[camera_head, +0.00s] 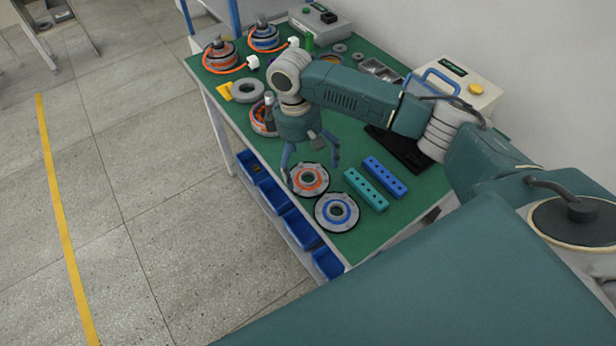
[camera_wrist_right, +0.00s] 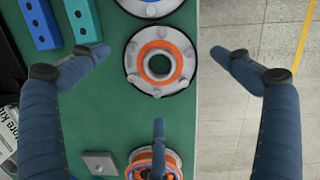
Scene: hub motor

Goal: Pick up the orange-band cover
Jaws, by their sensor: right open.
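The orange-band cover (camera_head: 309,189) is a round grey disc with an orange ring and a central hole. It lies flat on the green table in the head view and also shows in the right wrist view (camera_wrist_right: 143,66). My right gripper (camera_head: 311,173) is open and empty above it, pointing down. In the right wrist view its spread fingers (camera_wrist_right: 158,54) stand on either side of the cover, apart from it, and a third finger shows below. A blue-band cover (camera_head: 337,222) lies close beside the orange-band one. My left gripper is not in view.
A teal block (camera_head: 366,190) and a blue block (camera_head: 385,177) with holes lie right of the covers. Motor parts with orange cables (camera_head: 221,57), a grey ring (camera_head: 247,90) and a white box (camera_head: 462,88) stand farther back. Blue bins (camera_head: 298,228) hang below the table's left edge.

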